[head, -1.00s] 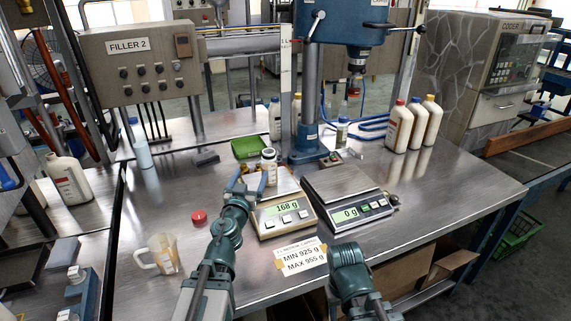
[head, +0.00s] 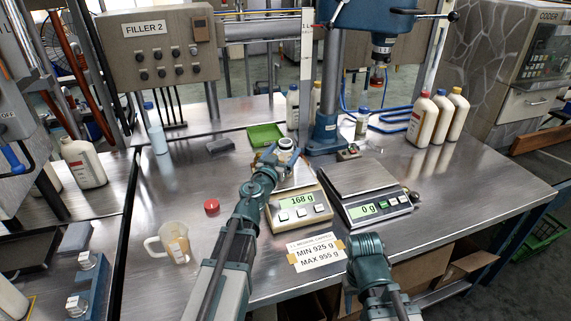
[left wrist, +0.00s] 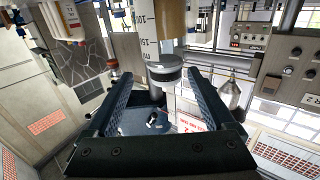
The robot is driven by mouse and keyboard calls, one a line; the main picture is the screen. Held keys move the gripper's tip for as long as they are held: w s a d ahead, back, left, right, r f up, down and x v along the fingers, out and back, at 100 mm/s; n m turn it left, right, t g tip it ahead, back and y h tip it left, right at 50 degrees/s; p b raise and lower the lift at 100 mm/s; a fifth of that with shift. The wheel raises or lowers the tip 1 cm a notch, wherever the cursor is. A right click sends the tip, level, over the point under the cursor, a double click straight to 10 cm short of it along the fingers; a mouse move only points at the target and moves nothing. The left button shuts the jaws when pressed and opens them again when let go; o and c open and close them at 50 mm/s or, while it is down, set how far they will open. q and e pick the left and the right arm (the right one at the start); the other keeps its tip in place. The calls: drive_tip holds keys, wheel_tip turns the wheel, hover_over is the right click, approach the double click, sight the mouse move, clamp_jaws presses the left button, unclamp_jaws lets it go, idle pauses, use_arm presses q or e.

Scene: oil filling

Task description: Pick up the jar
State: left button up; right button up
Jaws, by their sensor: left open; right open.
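The jar (head: 286,145) with a pale lid stands on the left scale, whose display reads 168 g. My left gripper (head: 277,159) is open at the jar, its fingers partly covering it from the front. In the left wrist view, which is upside down, the jar's grey lid (left wrist: 165,73) shows between the two open fingertips, with graduation marks above it. I cannot tell whether the fingers touch the jar. My right arm comes in at the bottom of the head view, but its jaws do not show.
The left scale (head: 299,200) and right scale (head: 375,208), reading 0 g, stand side by side. A red cap (head: 212,207) and a measuring jug (head: 175,243) are to the left. A green tray (head: 265,134) is behind. Several white bottles stand at the right.

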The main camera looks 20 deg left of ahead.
sight(288, 140)
use_arm(q)
drive_tip(key=w, duration=0.7)
drive_tip(key=shift+a+r, duration=0.15)
drive_tip(key=shift+r, duration=0.1)
drive_tip(key=shift+s, duration=0.1)
clamp_jaws()
